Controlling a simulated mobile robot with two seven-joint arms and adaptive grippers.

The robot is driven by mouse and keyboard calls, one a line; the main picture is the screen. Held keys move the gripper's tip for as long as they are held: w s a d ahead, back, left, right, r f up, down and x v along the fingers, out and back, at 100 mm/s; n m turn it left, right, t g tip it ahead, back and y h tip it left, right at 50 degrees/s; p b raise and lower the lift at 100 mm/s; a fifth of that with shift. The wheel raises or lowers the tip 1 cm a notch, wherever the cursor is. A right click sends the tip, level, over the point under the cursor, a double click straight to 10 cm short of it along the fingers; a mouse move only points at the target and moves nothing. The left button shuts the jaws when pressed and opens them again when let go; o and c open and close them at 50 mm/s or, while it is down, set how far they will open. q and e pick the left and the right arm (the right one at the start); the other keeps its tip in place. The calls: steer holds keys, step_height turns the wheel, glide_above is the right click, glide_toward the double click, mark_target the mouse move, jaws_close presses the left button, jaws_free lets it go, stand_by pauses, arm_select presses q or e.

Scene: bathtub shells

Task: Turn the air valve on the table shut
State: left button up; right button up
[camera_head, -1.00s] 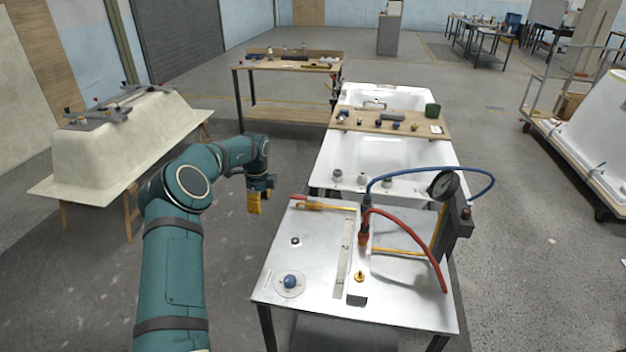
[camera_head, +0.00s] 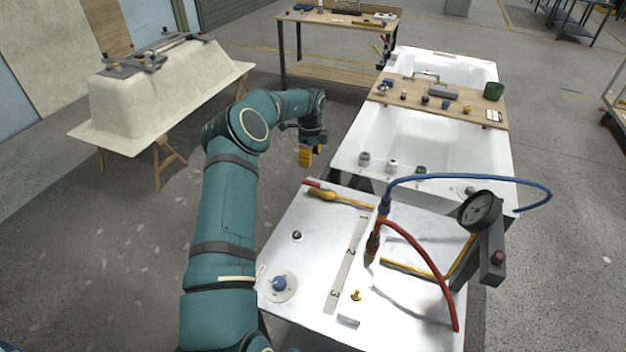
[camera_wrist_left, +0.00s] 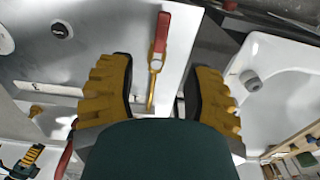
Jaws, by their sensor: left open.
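A valve-like fitting with a red handle and yellow body (camera_head: 322,193) lies at the back left of the metal table (camera_head: 325,250). A yellow pipe runs right from it toward the hose coupling. My left gripper (camera_head: 309,157), with yellow fingers, is above and behind this fitting in the head view, apart from it. In the left wrist view the fingers (camera_wrist_left: 158,72) are spread and empty. The red handle (camera_wrist_left: 161,32) shows in the gap, beyond the fingertips. A green and yellow shape resembling my right gripper (camera_wrist_left: 27,157) shows small at the lower left there; its fingers are unclear.
A pressure gauge (camera_head: 480,211) on a dark stand, a blue hose (camera_head: 470,179) and a red hose (camera_head: 425,262) rise at the table's right. A blue knob (camera_head: 279,284) on a disc sits front left. A white bathtub (camera_head: 430,145) adjoins behind.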

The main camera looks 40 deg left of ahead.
mark_target(311, 182)
arm_select(q)
step_height(311, 182, down, 11)
steer(key=shift+w+f, duration=0.1)
steer(key=shift+w, duration=0.05)
stand_by(0.4)
jaws_close()
